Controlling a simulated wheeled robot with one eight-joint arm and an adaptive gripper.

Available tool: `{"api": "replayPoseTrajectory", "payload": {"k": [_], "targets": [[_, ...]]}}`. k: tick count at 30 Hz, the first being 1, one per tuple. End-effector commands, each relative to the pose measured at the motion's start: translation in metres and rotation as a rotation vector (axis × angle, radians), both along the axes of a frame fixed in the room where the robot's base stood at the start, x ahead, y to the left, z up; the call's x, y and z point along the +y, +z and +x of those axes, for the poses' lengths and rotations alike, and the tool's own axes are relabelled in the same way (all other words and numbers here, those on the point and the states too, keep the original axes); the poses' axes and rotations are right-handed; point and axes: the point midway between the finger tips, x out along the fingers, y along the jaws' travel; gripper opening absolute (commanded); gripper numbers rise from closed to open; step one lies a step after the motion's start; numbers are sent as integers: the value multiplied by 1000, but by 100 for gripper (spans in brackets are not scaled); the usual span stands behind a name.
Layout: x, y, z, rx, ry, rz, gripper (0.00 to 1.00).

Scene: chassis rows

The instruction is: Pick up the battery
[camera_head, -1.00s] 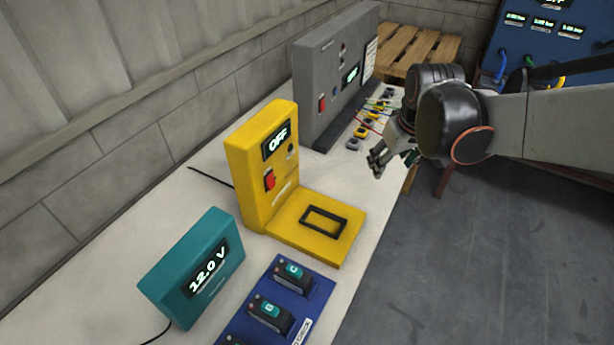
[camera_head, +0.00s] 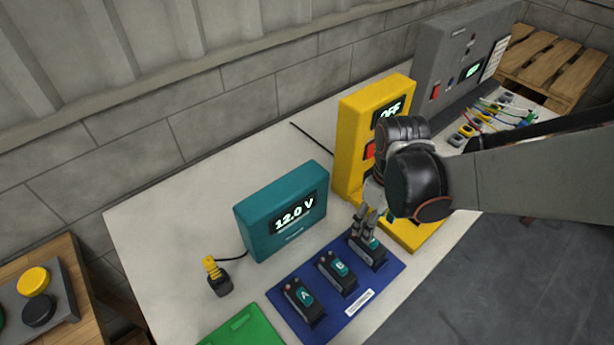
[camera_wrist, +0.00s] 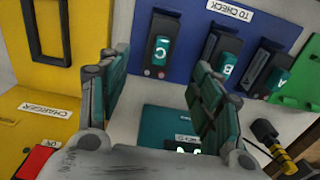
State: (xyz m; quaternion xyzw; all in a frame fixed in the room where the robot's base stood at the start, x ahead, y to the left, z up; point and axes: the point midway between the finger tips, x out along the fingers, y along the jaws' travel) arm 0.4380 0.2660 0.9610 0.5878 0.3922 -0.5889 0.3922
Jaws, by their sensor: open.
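Three dark batteries with teal labels stand in a row on a blue mat (camera_head: 323,317) marked TO CHECK: A (camera_head: 304,299), B (camera_head: 338,273) and C (camera_head: 373,256). In the wrist view, C (camera_wrist: 160,55) shows ahead between the fingers, with B (camera_wrist: 226,68) and A (camera_wrist: 272,80) to its right. My gripper (camera_head: 367,222) is open and empty, just above and behind battery C. In the wrist view, my gripper's teal-padded fingers (camera_wrist: 163,98) are spread wide. Whether they touch C cannot be told.
A teal meter (camera_head: 270,222) reading 12.0 V stands left of my gripper, with a yellow-topped probe (camera_head: 215,276). A yellow charger (camera_head: 352,125) reading OFF stands close behind my arm. A green mat (camera_head: 235,330) lies at the front. White bench is bare at left.

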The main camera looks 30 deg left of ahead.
Motion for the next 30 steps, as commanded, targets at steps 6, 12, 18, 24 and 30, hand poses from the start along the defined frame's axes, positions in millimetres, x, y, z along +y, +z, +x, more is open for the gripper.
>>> {"api": "replayPoseTrajectory", "payload": {"k": [6,12,18,24,30], "targets": [[3,-42,-2,0,8,1,59],[3,-56,-2,-1,8,1,59],[2,-71,-1,-1,5,1,59],[2,-101,1,-1,4,1,59],[1,-109,1,-1,3,1,59]]}}
